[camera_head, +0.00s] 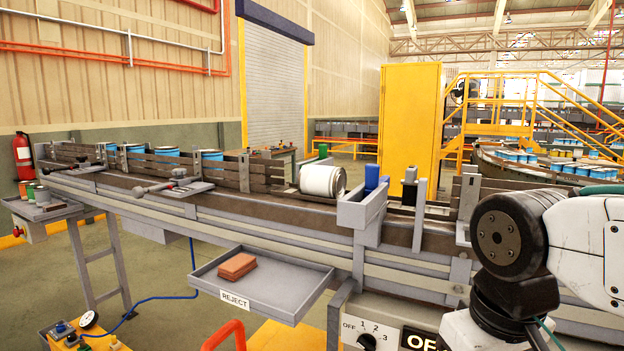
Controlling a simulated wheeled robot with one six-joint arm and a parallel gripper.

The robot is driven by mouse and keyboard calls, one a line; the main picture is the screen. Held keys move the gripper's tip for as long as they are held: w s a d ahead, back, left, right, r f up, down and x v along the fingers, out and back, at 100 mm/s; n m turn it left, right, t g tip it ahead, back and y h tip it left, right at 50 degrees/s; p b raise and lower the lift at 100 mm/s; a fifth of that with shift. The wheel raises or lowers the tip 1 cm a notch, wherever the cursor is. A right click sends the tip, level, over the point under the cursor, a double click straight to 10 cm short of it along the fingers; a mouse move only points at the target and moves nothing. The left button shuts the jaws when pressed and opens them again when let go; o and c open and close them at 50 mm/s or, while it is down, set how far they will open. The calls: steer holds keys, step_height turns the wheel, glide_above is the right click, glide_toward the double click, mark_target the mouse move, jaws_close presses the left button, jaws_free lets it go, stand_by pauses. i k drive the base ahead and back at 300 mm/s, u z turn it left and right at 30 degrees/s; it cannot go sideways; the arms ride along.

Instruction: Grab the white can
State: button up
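The white can (322,180) lies on its side on the conveyor, its round end facing right. It is just left of a grey bracket box (362,207) on the conveyor's near edge. My arm shows at the right edge of the view, well to the right of the can and apart from it. My gripper's fingers are not in view.
The conveyor (250,207) curves across the view with side rails. Several blue-topped cans (165,152) stand further left on it. A grey reject tray (285,300) with brown blocks (237,266) hangs in front. A control panel (385,325) is near my arm.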

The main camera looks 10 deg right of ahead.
mark_target(314, 181)
steer(key=u, duration=0.1)
steer(key=k, duration=0.85)
steer(key=u, duration=1.25)
steer(key=k, duration=0.95)
steer(key=u, duration=0.7)
steer(key=i, duration=1.4)
steer(key=z, duration=0.5)
steer(key=i, duration=1.65)
steer(key=z, duration=1.35)
steer(key=i, duration=0.95)
steer(key=z, duration=1.05)
